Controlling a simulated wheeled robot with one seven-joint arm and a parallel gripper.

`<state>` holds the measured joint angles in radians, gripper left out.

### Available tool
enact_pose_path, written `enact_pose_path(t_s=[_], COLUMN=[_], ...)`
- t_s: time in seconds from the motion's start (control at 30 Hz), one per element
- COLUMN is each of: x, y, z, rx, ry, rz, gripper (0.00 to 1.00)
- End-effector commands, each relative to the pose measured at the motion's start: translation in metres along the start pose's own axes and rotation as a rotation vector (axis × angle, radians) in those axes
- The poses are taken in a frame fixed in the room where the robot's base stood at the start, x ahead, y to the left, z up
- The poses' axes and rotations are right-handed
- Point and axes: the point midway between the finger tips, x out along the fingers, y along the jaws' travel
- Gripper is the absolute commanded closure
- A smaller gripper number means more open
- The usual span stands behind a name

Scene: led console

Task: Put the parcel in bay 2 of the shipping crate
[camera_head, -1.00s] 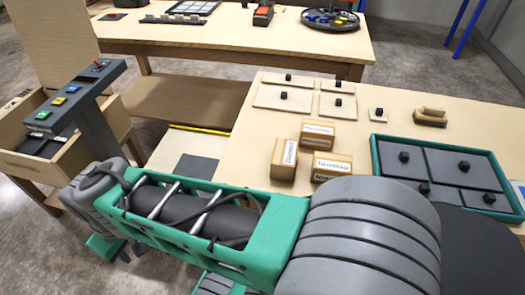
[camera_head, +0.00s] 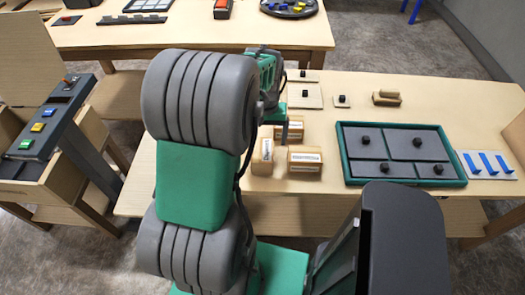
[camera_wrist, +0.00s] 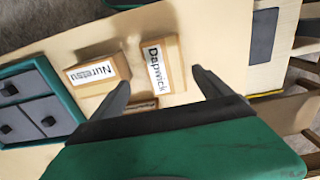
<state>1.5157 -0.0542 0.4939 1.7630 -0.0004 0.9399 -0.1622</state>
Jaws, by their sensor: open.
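Three small labelled wooden boxes stand together on the table; which is the parcel I cannot tell. The Dapwick box (camera_wrist: 172,70) and the Nuretsu box (camera_wrist: 112,70) show in the wrist view, with a third box (camera_wrist: 148,103) partly hidden. In the head view they are the left box (camera_head: 267,165), the right box (camera_head: 304,167) and the back box (camera_head: 296,132). My gripper (camera_wrist: 160,80) is open above them, its fingers apart around the Dapwick box in the picture, no contact visible. An open wooden crate (camera_head: 62,193) stands at the left; its bays cannot be made out.
A grey console (camera_head: 42,128) with coloured buttons spans the crate. A green-rimmed tray (camera_head: 342,155) with knobbed grey lids lies right of the boxes. Knobbed wooden plates (camera_head: 306,97) and a wooden block (camera_head: 386,98) lie behind. My arm hides part of the table.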

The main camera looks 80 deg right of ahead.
Motion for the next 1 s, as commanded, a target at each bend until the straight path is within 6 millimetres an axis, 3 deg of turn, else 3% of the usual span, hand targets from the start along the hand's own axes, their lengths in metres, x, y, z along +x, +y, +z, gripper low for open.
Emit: enact_pose_path(t_s=[0.4, 0.63, 1.0], x=[0.064, 0.068, 0.068], y=[-0.009, -0.009, -0.009], z=[-0.001, -0.002, -0.002], rx=[-0.003, -0.003, -0.003], ry=[-0.002, 0.001, 0.001], rz=[0.0, 0.0, 0.0], gripper=[0.11, 0.11, 0.4])
